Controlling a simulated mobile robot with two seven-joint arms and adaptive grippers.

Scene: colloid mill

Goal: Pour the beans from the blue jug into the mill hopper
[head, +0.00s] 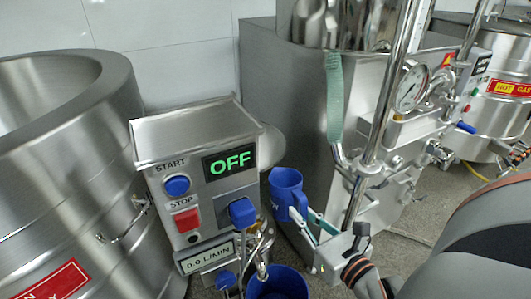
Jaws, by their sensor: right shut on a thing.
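The blue jug (287,190) is upright in the middle of the head view, in front of the grey steel cabinet. My right gripper (304,216) comes in from the lower right and is shut on the jug at its right side. No beans can be made out inside the jug from here. A shiny steel vessel (345,22) stands at the top edge, cut off by the frame; I cannot tell whether it is the mill hopper. My left gripper is not in view.
A control box (200,150) reads OFF and has a blue START button (177,185) and a red STOP button (187,220). A blue bucket (279,284) sits below. A large steel vat (70,170) fills the left. Steel pipes and a gauge (411,87) stand right of the jug.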

